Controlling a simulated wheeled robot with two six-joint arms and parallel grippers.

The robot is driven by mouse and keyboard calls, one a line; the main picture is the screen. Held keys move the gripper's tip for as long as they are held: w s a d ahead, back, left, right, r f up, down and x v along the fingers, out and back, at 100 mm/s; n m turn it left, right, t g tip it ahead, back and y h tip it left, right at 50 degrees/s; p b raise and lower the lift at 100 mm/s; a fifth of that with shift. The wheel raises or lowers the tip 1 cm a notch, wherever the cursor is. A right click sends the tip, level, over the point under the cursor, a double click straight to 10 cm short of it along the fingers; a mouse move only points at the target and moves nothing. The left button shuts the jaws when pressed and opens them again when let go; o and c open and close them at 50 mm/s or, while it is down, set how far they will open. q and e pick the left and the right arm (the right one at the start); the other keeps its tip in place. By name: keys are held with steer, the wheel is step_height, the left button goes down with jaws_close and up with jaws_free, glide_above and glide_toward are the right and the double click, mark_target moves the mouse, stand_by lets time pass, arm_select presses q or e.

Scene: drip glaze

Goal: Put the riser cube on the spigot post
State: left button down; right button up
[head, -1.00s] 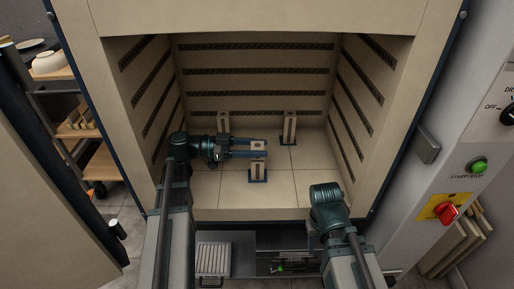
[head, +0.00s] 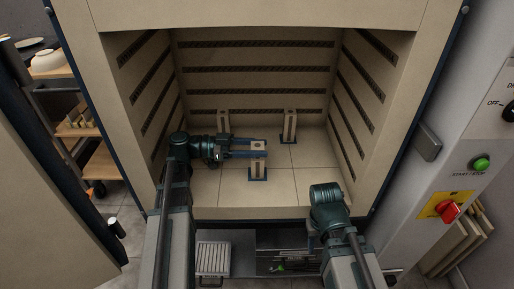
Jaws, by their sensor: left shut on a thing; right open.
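The riser cube is a small beige block (head: 258,146) at the top of the front post in the kiln. My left gripper (head: 257,148) reaches in from the left and is shut on it, one finger on its far side and one on its near side. The front post (head: 258,168), beige on a dark blue foot, stands upright directly below. I cannot tell whether cube and post touch or whether a spigot is between them. My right gripper (head: 311,236) hangs low in front of the kiln, its fingers mostly hidden by its wrist; it is away from the posts.
Two more beige posts stand behind, one at the back left (head: 223,121) and one at the back right (head: 289,125). The kiln walls (head: 362,110) close in on both sides. The right part of the kiln floor (head: 313,183) is clear. A ribbed pale tray (head: 213,258) lies below the kiln's front edge.

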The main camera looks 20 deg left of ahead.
arm_select(q)
jaws_free()
stand_by(0.5)
